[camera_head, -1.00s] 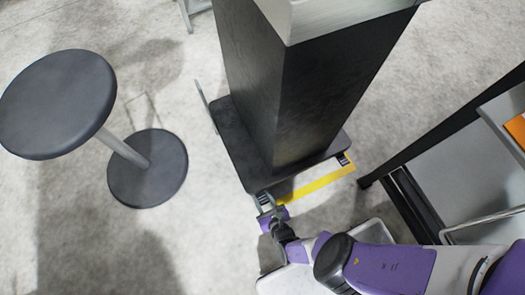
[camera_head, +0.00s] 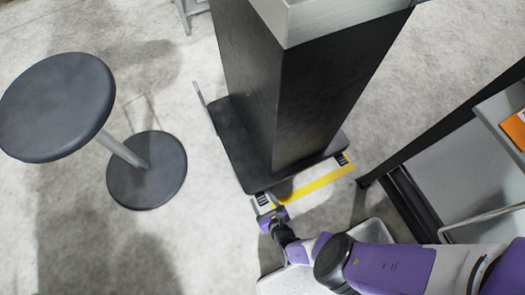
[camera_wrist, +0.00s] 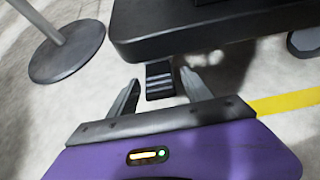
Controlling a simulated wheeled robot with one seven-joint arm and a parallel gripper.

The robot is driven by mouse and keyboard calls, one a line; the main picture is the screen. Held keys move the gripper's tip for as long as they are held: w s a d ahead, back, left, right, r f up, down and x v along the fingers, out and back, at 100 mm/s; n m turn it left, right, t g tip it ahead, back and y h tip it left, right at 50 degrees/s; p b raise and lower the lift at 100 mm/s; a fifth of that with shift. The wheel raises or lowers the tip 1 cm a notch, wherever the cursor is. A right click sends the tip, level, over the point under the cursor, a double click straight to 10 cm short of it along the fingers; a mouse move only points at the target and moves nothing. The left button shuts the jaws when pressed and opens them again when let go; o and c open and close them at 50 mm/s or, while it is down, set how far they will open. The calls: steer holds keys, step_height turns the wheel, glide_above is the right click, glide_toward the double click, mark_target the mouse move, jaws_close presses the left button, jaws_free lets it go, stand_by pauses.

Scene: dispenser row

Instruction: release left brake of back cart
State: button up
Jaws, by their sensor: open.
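The back cart has a tall dark column (camera_head: 320,105) on a flat black base (camera_head: 232,150). The left brake is a small black ribbed pedal at the base's near left corner; it shows in the head view (camera_head: 263,200) and the wrist view (camera_wrist: 160,80). A similar pedal (camera_head: 341,158) is at the near right corner. My gripper (camera_head: 265,204) is open at the left pedal. In the wrist view its fingers (camera_wrist: 161,78) stand apart, one to each side of the pedal, with visible gaps. The fingers hold nothing.
A round black stool (camera_head: 56,105) stands on the left with a disc foot (camera_head: 147,170). A yellow strip (camera_head: 315,184) runs along the cart's near edge. A grey frame with an orange item (camera_head: 514,128) is on the right. Floor between stool and cart is clear.

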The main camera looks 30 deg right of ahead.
steer(key=p+v, duration=0.4)
steer(key=v, duration=0.3)
steer(key=shift+s, duration=0.2)
steer(key=shift+r, duration=0.15)
